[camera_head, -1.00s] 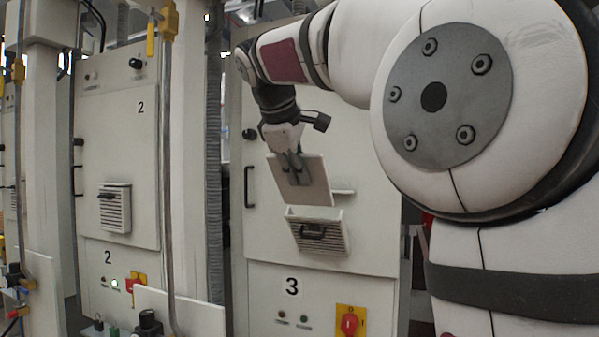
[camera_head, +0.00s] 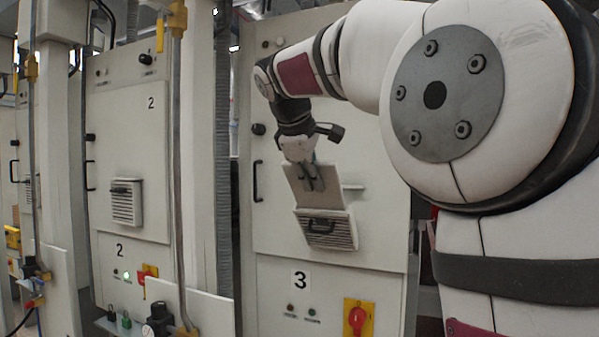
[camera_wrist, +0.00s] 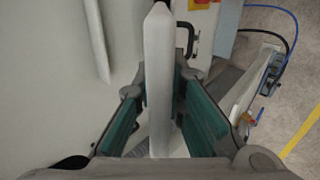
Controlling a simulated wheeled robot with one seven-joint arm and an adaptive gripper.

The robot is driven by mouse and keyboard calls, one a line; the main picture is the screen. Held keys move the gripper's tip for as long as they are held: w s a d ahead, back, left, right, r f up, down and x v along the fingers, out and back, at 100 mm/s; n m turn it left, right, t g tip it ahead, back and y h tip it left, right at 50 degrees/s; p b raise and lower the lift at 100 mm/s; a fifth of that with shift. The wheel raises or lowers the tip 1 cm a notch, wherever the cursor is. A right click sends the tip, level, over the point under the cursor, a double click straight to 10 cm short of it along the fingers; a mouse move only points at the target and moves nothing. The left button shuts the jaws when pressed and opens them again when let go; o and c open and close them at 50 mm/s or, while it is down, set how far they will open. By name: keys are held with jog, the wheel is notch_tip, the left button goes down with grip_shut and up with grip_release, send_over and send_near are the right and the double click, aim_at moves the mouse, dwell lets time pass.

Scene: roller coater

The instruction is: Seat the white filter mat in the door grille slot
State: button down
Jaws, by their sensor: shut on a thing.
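The white filter mat (camera_head: 331,196) is a thin flat panel, tilted, in front of the upper door of cabinet 3. The grille is a louvred box with a black handle. In the wrist view the mat (camera_wrist: 158,75) shows edge-on between the teal finger pads of my gripper (camera_wrist: 160,110). The slot opening is hidden.
A small ledge (camera_head: 353,187) sticks out of the door right of the mat. A black door handle (camera_head: 257,181) is to the left. Below are a red rotary switch on a yellow plate (camera_head: 357,318) and small buttons. Cabinet 2 has a similar grille (camera_head: 127,201).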

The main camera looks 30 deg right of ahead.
aim_at(323, 209)
jog(key=shift+x, duration=1.05)
jog(key=shift+p, duration=0.45)
dwell(1.5)
jog(key=shift+b+x, duration=0.6)
jog(key=shift+x, duration=4)
jog(key=c, duration=1.6)
grip_release()
